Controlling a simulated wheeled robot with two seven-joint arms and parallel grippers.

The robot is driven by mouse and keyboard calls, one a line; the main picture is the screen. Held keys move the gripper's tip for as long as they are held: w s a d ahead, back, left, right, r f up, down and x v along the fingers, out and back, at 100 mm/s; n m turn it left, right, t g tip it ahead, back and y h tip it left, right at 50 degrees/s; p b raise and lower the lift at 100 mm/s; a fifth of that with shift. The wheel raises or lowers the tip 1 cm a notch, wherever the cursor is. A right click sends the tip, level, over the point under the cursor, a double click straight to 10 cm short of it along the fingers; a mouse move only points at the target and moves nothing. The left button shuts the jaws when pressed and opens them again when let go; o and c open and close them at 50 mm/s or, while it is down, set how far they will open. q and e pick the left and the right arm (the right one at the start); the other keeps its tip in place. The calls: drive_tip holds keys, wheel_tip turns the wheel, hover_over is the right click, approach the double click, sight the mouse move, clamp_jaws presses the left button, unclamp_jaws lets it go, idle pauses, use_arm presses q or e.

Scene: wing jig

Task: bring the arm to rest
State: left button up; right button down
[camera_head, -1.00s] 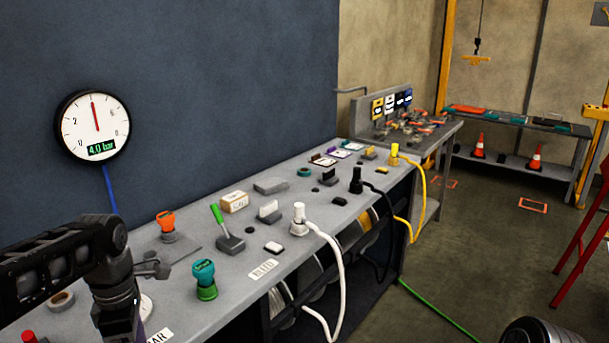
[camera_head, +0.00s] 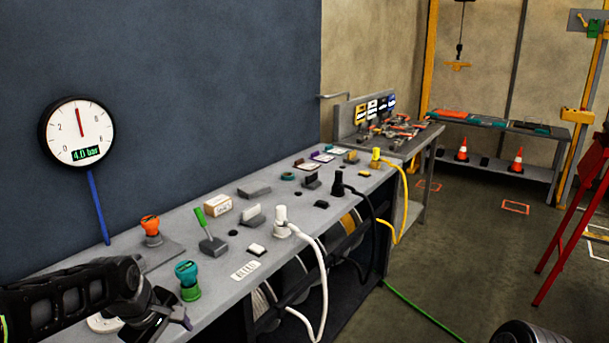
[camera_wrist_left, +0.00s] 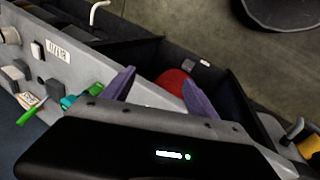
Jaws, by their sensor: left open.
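My left gripper (camera_head: 172,318) shows at the lower left of the head view, over the near end of the grey bench (camera_head: 215,277). In the left wrist view its two purple fingers (camera_wrist_left: 158,92) are spread apart with nothing held between them. A red round thing (camera_wrist_left: 174,80) shows beyond the fingers; I cannot tell its distance. My left arm comes in from the left edge and hides part of the bench. My right gripper is in neither view.
A round gauge (camera_head: 78,131) reads 4.0 bar on the wall. A red stand (camera_head: 570,235) is at right; floor between is mostly clear.

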use_arm(q)
drive_tip(key=s+d+f+m+h, duration=0.1)
drive_tip(key=s+d+f+m, duration=0.1)
drive_tip(key=d+f+m, duration=0.65)
drive_tip(key=s+d+f+m+h, duration=0.15)
drive_tip(key=d+f, duration=0.35)
drive_tip(key=f, duration=0.8)
drive_tip(key=s+d+f+g, duration=0.1)
drive_tip(key=s+d+f, duration=0.1)
drive_tip(key=s+f, duration=0.2)
drive_tip(key=s+d+f+g, duration=0.1)
drive_tip(key=s+f, duration=0.3)
drive_tip(key=s, duration=0.6)
drive_tip(key=s+d+f+m+g, duration=0.1)
drive_tip(key=s+d+f, duration=0.2)
drive_tip(key=s, duration=0.4)
drive_tip(key=shift+s+d+f, duration=0.3)
drive_tip(key=shift+d+f, duration=0.05)
drive_tip(key=shift+f, duration=0.5)
drive_tip(key=shift+h, duration=0.25)
drive_tip(key=shift+c, duration=0.3)
